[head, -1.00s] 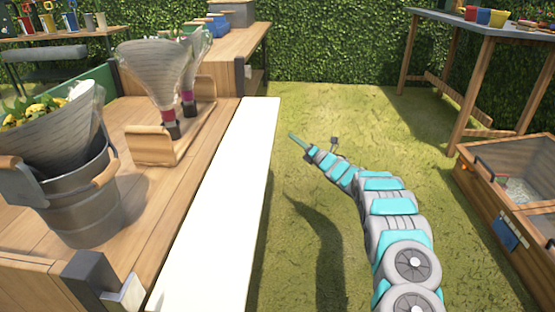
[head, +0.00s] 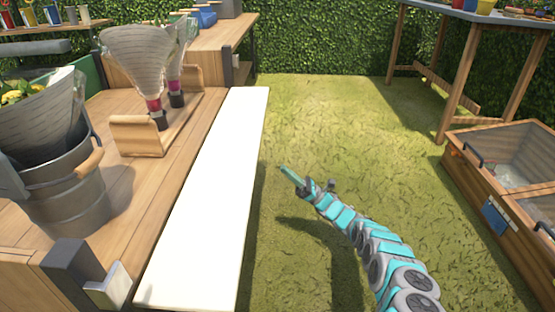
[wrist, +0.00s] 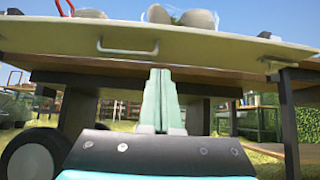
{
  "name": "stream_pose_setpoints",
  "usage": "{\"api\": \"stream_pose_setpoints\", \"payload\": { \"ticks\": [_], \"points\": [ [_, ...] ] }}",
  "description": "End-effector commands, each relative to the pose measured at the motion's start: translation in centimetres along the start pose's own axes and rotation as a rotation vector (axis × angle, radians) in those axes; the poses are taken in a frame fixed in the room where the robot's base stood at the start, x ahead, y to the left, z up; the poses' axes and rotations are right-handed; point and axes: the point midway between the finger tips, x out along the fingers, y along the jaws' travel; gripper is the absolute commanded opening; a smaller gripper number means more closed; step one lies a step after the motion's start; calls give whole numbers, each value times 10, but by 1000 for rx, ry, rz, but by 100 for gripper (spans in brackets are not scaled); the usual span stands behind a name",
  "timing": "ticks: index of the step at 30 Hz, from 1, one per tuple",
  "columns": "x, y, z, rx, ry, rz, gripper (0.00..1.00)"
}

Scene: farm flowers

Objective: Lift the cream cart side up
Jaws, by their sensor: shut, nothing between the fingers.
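The cream cart side (head: 215,190) is a long pale panel folded out along the right edge of the wooden cart top (head: 175,165). In the wrist view, the cream side (wrist: 200,48) spans the top of the picture, with a small handle (wrist: 128,50) left of centre and another fitting at right. My gripper (head: 286,172) is to the right of the panel in the head view, apart from it over the grass. In the wrist view, my gripper (wrist: 160,72) is shut and empty, its fingertips pointing toward the panel's lower edge. Whether they touch is unclear.
A metal bucket (head: 65,200) with a wrapped bouquet and wrapped cones (head: 140,60) in a wooden holder (head: 137,135) stand on the cart. A cart wheel (wrist: 30,155) shows low left. A wooden cold frame (head: 490,190) stands at right. Grass between is clear.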

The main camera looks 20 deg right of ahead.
Motion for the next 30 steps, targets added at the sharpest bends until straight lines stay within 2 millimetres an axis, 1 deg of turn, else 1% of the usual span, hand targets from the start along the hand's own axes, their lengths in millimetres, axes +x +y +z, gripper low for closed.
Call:
{"api": "stream_pose_setpoints", "payload": {
  "ticks": [4,12,16,19,24,30],
  "points": [
    [19,0,-1,3,1,0,0],
    [74,0,-1,2,3,0,0],
    [97,0,2,1,3,0,0],
    [105,-1,13,-2,4,-2,0],
    [116,-1,24,1,2,-4,0],
    [120,-1,28,1,2,-4,0]
  ]
}}
